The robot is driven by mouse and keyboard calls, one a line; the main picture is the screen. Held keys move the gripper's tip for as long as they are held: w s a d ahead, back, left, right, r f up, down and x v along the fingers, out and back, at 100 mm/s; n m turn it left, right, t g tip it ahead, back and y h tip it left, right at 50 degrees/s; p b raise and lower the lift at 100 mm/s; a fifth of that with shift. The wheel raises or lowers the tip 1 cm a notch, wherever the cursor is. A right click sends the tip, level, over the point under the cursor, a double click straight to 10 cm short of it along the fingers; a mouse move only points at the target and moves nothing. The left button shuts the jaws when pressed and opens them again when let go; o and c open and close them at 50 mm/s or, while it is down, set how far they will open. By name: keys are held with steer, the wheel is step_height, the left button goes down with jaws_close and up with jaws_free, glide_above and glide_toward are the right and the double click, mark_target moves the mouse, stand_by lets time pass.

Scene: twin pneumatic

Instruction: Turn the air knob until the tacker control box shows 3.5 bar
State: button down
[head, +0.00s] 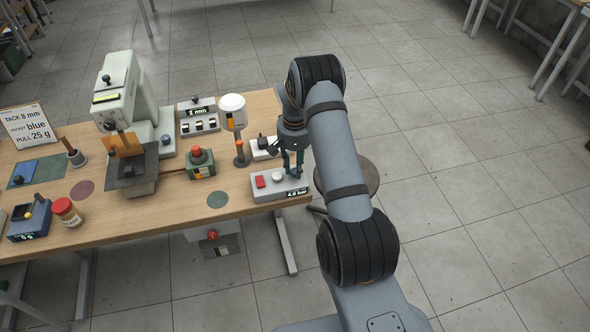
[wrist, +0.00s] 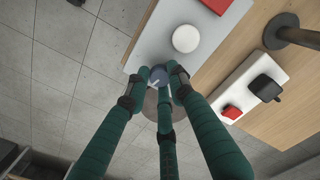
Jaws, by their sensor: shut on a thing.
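The tacker control box (head: 264,193) is a light grey box at the right front corner of the table, with a red button (head: 260,182) and a white round button (head: 277,177). Its small dark display (head: 297,192) shows a bar value, possibly 4.8, too small to read surely. The air knob (wrist: 158,76) is blue-grey with a white pointer line, at the box's end in the wrist view. My gripper (head: 293,170) comes down from above, its green fingers (wrist: 160,85) shut around the knob. The fingers hide most of the knob in the head view.
A white unit with a black top and red button (wrist: 252,90) stands beside the box. A post with a white-topped cup (head: 233,112) and a box with a red knob (head: 201,163) stand further left. A round stool (head: 366,178) is just off the table's right edge.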

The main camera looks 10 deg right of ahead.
steer(key=shift+n+b, duration=0.55)
steer(key=shift+n, duration=0.85)
steer(key=c, duration=1.5)
jaws_free()
